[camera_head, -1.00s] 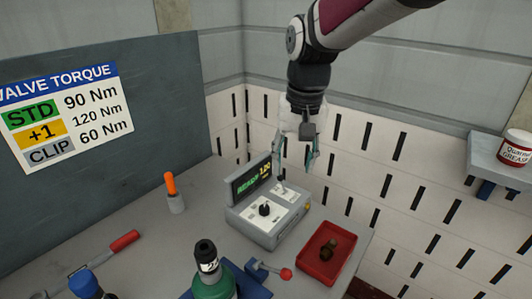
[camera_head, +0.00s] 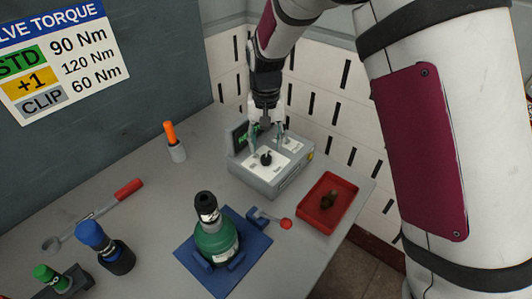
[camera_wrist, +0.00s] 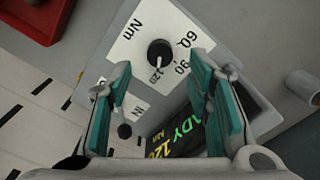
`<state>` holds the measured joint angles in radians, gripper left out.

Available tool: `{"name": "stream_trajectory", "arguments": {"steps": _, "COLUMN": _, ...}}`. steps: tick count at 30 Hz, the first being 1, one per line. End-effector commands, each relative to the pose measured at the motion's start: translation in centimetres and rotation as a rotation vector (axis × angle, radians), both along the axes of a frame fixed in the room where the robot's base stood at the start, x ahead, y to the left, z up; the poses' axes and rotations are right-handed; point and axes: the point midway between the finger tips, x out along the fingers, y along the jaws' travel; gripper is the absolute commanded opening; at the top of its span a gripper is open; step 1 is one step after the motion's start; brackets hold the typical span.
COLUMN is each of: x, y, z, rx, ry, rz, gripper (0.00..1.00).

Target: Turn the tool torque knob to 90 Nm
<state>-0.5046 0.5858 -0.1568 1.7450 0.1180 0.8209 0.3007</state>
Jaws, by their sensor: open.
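The torque tool box (camera_head: 265,180) is a grey unit on the bench with a white top panel and a small dark screen (camera_head: 240,134). Its black torque knob (camera_head: 266,159) also shows in the wrist view (camera_wrist: 160,52), with marks 60, 90 and 120 Nm around it. The knob's white pointer is at or near 120, and the screen (camera_wrist: 165,142) shows "120" in part. My gripper (camera_head: 267,143) is open above the box. In the wrist view its teal-padded fingers (camera_wrist: 160,85) lie either side of the screen-side edge of the knob, apart from it.
A red tray (camera_head: 330,206) with a small brown part stands right of the box. A green bottle (camera_head: 215,243) stands on a blue mat in front. The chart (camera_head: 55,60) reads STD 90 Nm.

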Motion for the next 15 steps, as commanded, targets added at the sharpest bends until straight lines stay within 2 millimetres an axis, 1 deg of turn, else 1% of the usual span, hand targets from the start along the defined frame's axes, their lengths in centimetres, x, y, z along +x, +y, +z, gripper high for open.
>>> {"name": "stream_trajectory", "arguments": {"steps": 1, "x": -0.1, "y": -0.1, "z": -1.0, "rx": -0.002, "ry": 0.003, "rz": -0.001, "gripper": 0.46}}
{"name": "stream_trajectory", "arguments": {"steps": 3, "x": -0.1, "y": -0.1, "z": -2.1, "rx": -0.002, "ry": 0.002, "rz": -0.001, "gripper": 0.46}}
{"name": "stream_trajectory", "arguments": {"steps": 7, "x": -0.1, "y": 0.0, "z": -3.7, "rx": -0.001, "ry": 0.001, "rz": -0.001, "gripper": 0.46}}
{"name": "stream_trajectory", "arguments": {"steps": 12, "x": 0.0, "y": 0.0, "z": -4.7, "rx": 0.0, "ry": -0.001, "rz": 0.0, "gripper": 0.46}}
{"name": "stream_trajectory", "arguments": {"steps": 15, "x": 0.0, "y": 0.0, "z": -4.9, "rx": 0.0, "ry": -0.001, "rz": 0.0, "gripper": 0.46}}
